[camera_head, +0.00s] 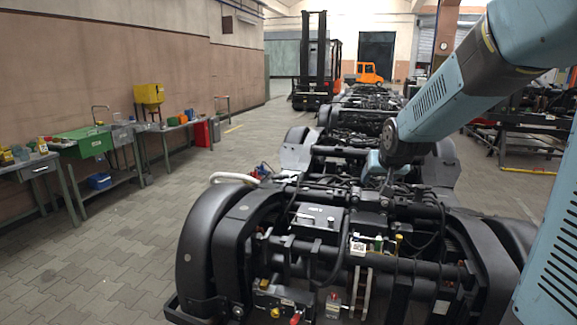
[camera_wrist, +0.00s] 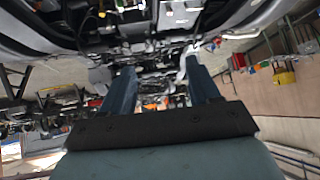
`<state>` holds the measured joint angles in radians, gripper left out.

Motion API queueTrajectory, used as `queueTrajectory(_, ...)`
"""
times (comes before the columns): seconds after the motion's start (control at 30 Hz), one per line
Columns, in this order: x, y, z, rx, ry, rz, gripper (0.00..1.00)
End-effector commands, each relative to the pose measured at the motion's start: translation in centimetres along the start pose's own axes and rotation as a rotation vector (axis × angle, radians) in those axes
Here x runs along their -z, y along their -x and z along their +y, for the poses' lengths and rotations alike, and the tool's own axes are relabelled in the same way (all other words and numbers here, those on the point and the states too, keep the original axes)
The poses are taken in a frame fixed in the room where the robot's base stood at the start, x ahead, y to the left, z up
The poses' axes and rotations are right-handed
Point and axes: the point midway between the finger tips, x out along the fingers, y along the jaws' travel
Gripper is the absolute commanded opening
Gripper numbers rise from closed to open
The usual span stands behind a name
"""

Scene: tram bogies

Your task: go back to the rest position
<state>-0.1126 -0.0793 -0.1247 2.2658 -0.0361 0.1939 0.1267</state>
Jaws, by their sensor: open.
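My gripper (camera_wrist: 156,92) shows in the wrist view with its two blue-grey fingers spread wide apart and nothing between them. In the head view my arm comes in from the upper right, and its end hangs over the middle of the black tram bogie (camera_head: 345,262). The fingertips cannot be made out there. The bogie, with its dark wheel covers, pipes and cables, also fills the top of the wrist view (camera_wrist: 130,18), which is seen upside down.
Workbenches with a green bin (camera_head: 83,141) and a yellow container (camera_head: 149,94) line the left wall. A forklift (camera_head: 316,75) and an orange vehicle (camera_head: 370,73) stand far back. More bogies extend behind. Racks (camera_head: 522,130) stand at right. The paved floor (camera_head: 130,235) at left is clear.

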Motion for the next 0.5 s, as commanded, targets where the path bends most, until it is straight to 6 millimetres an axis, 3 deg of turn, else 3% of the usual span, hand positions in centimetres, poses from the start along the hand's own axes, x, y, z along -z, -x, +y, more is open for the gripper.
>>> queueTrajectory(0.1, -1.4, 3.9, 0.1, 0.003, 0.010, -0.028, 0.61)
queueTrajectory(0.5, -8.6, 14.9, 0.3, 0.007, 0.055, -0.144, 0.61)
